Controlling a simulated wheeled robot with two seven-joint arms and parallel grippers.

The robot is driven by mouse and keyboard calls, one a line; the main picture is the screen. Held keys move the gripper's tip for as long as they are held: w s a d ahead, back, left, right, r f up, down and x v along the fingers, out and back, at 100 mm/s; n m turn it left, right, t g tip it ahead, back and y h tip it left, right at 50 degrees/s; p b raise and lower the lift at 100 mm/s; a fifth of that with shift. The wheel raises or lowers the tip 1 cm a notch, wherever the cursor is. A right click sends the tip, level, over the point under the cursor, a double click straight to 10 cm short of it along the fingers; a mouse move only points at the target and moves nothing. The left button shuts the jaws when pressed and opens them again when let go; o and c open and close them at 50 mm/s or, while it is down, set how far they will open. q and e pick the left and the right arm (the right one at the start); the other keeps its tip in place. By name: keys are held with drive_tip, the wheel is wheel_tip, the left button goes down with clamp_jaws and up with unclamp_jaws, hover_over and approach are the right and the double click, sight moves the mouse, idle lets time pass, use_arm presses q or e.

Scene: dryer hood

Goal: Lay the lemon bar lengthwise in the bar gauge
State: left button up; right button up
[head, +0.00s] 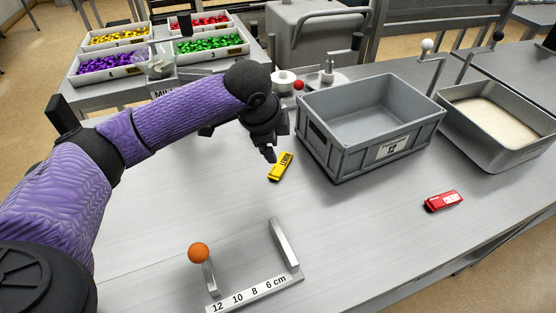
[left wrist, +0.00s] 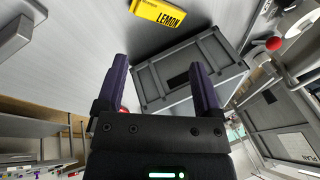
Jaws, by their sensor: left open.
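The yellow lemon bar (head: 281,167) lies flat on the grey table, left of the grey crate. It also shows at the top of the left wrist view (left wrist: 158,12), with its LEMON label visible. My left gripper (head: 269,153) is just above and behind the bar's far end in the head view. In the left wrist view the gripper (left wrist: 160,77) has its two fingers spread, with nothing between them. The bar gauge (head: 255,295) stands at the front of the table, with a 12-10-8-6 cm scale, an upright plate and an orange-knobbed post. It is empty. My right gripper is out of view.
An empty grey crate (head: 322,150) marked 12 stands close right of the bar. A red bar (head: 443,201) lies to its right, and a metal tray (head: 466,136) of pale powder stands behind that. Candy bins (head: 112,70) are at back left. The table between lemon bar and gauge is clear.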

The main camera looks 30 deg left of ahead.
sight(282, 161)
use_arm(q)
drive_tip(key=m, duration=0.7)
drive_tip(key=w+f+m, duration=0.1)
drive_tip(key=m, duration=1.4)
drive_tip(key=shift+w+d+f+b, duration=0.1)
drive_tip(key=shift+w+f+b, duration=0.05)
drive_tip(key=shift+f+b, duration=0.2)
drive_tip(key=b+x, duration=0.2)
drive_tip(key=x, duration=0.2)
drive_tip(key=b+x, duration=0.2)
drive_tip(key=x, duration=0.3)
drive_tip(key=shift+w+a+f, duration=0.15)
drive_tip(key=shift+a, duration=0.05)
drive_tip(key=shift+w+f, duration=0.15)
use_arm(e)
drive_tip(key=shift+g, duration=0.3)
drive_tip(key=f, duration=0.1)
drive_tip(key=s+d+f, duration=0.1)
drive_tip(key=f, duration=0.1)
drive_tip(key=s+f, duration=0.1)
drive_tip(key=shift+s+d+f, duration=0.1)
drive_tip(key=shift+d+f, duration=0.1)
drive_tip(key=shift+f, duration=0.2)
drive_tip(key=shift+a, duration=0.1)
